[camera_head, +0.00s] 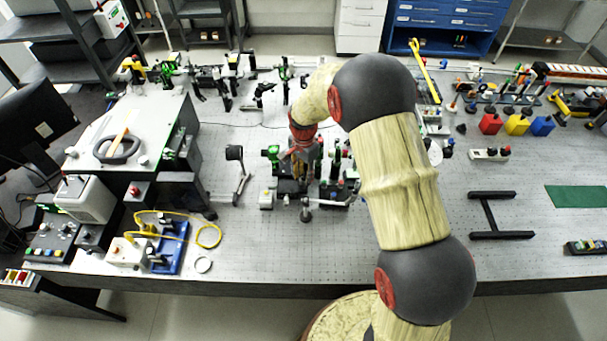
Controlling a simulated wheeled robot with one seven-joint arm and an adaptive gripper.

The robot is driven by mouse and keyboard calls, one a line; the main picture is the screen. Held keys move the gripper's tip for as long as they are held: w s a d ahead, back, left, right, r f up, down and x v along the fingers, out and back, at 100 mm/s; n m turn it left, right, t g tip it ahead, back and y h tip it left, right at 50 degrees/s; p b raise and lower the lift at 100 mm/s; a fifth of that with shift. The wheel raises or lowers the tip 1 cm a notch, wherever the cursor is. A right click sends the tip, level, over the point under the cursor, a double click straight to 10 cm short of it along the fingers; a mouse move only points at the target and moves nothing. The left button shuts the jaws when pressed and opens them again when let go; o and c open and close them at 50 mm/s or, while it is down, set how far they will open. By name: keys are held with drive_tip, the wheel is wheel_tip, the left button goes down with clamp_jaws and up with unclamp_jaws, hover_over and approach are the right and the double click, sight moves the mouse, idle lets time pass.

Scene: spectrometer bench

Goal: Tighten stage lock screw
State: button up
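My gripper (302,155) points down beyond a red wrist ring, over the middle of the perforated bench. It is small and partly merged with the equipment behind it, so I cannot tell whether its fingers are open or shut. Below and around it is a dark stage assembly (289,186) with a green part (271,152) at its upper left. Several small posts and knobs stand close by on the right. I cannot single out the lock screw, and I cannot tell whether the gripper touches the stage. My arm hides part of the bench to the right.
A large enclosure (133,125) and a blue board (172,248) with yellow cable occupy the left. A black H-shaped frame (492,216) and a green mat (577,197) lie right. Bench (255,250) in front is mostly clear.

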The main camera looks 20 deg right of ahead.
sight(303, 177)
wheel_tip(303, 177, up, 12)
idle(0.5)
idle(0.4)
drive_tip(key=s+r+n+t+b, duration=0.2)
drive_tip(key=s+n+b, duration=0.4)
drive_tip(key=s, duration=0.9)
drive_tip(key=s+r+n+t+b, duration=0.3)
drive_tip(key=s+n+b, duration=0.3)
drive_tip(key=s, duration=0.9)
drive_tip(key=shift+s+a+r+n+t+b, duration=0.2)
drive_tip(key=shift+a+r+n+t+b, duration=0.1)
drive_tip(key=shift+r+b, duration=0.4)
